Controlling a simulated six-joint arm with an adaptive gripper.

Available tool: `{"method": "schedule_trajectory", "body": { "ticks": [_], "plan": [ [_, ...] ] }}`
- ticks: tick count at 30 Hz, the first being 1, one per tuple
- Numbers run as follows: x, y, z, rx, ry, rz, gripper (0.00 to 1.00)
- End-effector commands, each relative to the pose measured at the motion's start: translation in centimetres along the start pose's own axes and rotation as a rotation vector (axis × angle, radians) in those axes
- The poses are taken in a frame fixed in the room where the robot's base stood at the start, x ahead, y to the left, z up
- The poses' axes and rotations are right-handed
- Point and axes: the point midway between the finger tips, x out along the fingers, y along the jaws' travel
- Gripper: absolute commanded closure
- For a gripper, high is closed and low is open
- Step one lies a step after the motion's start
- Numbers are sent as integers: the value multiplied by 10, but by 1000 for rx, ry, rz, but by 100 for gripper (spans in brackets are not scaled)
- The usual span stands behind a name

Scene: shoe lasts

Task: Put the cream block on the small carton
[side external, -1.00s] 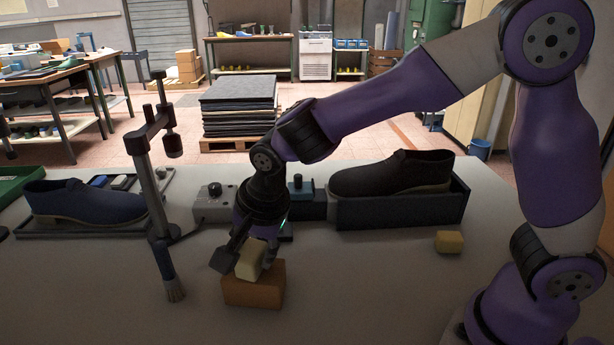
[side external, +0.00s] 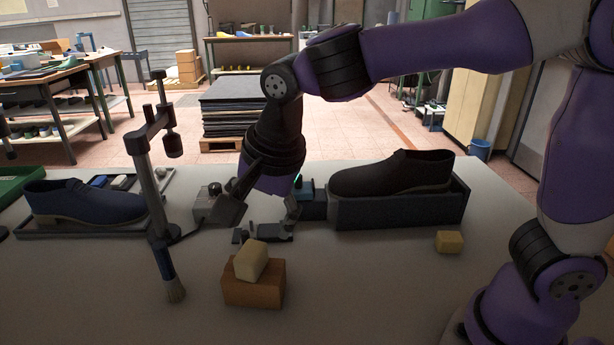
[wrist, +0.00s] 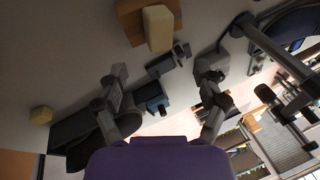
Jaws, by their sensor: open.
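The cream block (side external: 251,261) rests on top of the small brown carton (side external: 255,287), turned at an angle to it. I cannot tell whether it lies fully flat. In the wrist view the cream block (wrist: 158,28) and part of the carton (wrist: 131,22) show at the top edge. My gripper (side external: 260,213) is open and empty, above and behind the carton, clear of the block. Its two spread fingers also show in the wrist view (wrist: 164,76), with the block beyond their tips.
A yellow block (side external: 449,242) lies on the table at right. A post stand (side external: 149,190) and a brush (side external: 174,288) are at left. A grey metal fixture (side external: 264,233) lies behind the carton. The front table is clear.

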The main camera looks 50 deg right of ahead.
Motion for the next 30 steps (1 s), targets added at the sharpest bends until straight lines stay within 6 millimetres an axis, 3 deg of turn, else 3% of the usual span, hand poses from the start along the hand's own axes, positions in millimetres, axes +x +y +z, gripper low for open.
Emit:
{"method": "schedule_trajectory", "body": {
  "ticks": [3,8,11,15,21,24,30],
  "plan": [
    [-21,-1,0,-1,0,-4,21],
    [-36,4,-6,-28,1,-6,21],
    [-45,22,-28,-164,6,-24,21],
    [-54,72,-63,-517,37,-64,21],
    [-51,133,-78,-972,107,-97,21],
    [-48,146,-77,-1090,129,-100,21],
    [-46,150,-76,-1140,134,-100,21]
  ]
}}
